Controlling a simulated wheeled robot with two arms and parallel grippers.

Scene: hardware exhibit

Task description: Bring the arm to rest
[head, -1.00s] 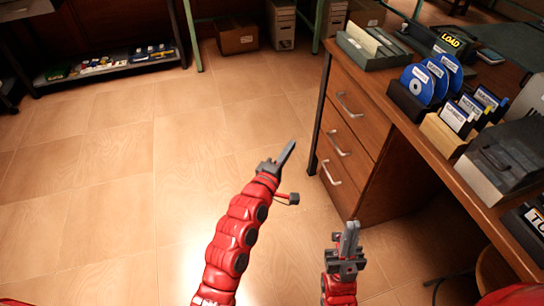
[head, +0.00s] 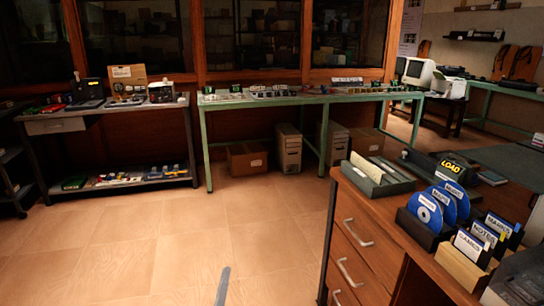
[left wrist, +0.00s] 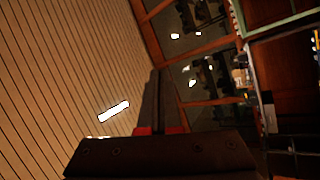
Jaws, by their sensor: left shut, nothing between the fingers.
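Only the tip of my left gripper (head: 222,286) shows in the head view, at the bottom edge left of the centre, over the bare floor. The rest of that arm is below the picture. In the left wrist view the two dark fingers of my left gripper (left wrist: 160,98) lie together, shut, with nothing between them. They point toward the wooden-framed windows, clear of any object. My right gripper is in neither view.
A wooden desk (head: 352,228) with drawers stands at the right, bearing disc holders (head: 430,208) and a grey file tray (head: 376,176). A green-framed table (head: 290,97) and a dark workbench (head: 92,112) stand at the back. The tiled floor (head: 130,250) between is clear.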

